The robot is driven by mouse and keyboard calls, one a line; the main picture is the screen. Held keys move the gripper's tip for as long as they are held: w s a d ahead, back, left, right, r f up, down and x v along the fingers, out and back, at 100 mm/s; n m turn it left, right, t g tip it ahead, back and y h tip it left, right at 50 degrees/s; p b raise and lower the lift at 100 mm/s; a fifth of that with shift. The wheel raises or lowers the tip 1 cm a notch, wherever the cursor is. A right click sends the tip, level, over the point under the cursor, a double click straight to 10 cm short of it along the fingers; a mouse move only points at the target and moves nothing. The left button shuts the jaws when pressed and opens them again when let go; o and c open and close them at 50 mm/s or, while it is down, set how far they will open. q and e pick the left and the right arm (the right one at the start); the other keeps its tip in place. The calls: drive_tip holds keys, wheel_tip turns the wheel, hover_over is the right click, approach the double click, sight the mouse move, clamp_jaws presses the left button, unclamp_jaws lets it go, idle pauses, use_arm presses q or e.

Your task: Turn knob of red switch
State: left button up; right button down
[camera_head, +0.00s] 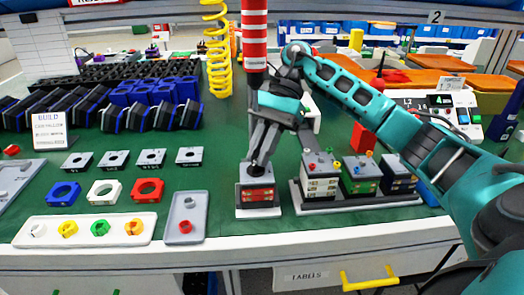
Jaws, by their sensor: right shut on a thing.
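The red switch (257,196) is a small block with a red band, standing on a light base plate at the front middle of the green table. My right gripper (259,168) points down from above and is shut on the knob on top of the switch. The knob itself is mostly hidden by the fingers. My left gripper is not in view.
Several finished switches with coloured knobs stand on a grey tray (299,201) just right of the red switch. A small grey tray (185,229) and a white tray of coloured rings (27,239) lie left. A red-white column (254,22) and yellow coil (218,60) hang behind.

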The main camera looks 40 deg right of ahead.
drive_tip(key=shift+f, duration=0.15)
drive_tip(key=c, duration=1.2)
unclamp_jaws()
drive_tip(key=shift+o, duration=0.2)
drive_tip(key=p+v, duration=0.5)
drive_tip(key=v, duration=0.8)
